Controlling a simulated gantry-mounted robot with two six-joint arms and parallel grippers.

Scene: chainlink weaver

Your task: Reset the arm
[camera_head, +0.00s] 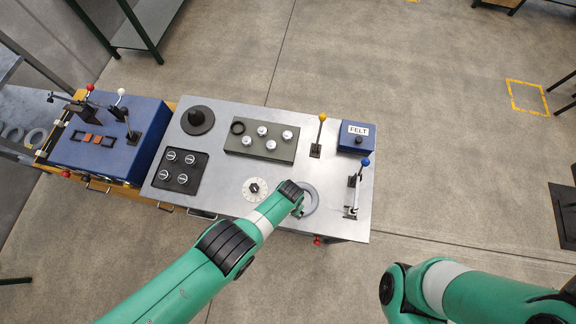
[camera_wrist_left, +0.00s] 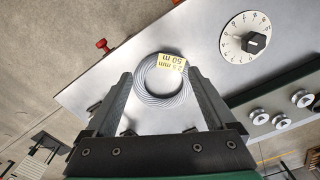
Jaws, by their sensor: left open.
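My left arm reaches over the front of the grey metal table (camera_head: 219,203). Its gripper (camera_head: 303,207) is above a coil of grey wire (camera_head: 313,200). In the left wrist view, the gripper (camera_wrist_left: 162,95) is open, with one finger on each side of the wire coil (camera_wrist_left: 150,88), which bears a yellow label reading "2.5 mm 50 m". I cannot tell whether the fingers touch the coil. My right arm is at the lower right of the head view, off the table, and its gripper is out of the picture.
A white dial (camera_head: 247,190) lies left of the coil. A lever with a blue knob (camera_head: 365,162) stands to its right. Behind are a grey block with knobs (camera_head: 262,151), a yellow-knobbed lever (camera_head: 322,118) and a blue FELT box (camera_head: 354,140). A blue machine (camera_head: 85,155) stands left.

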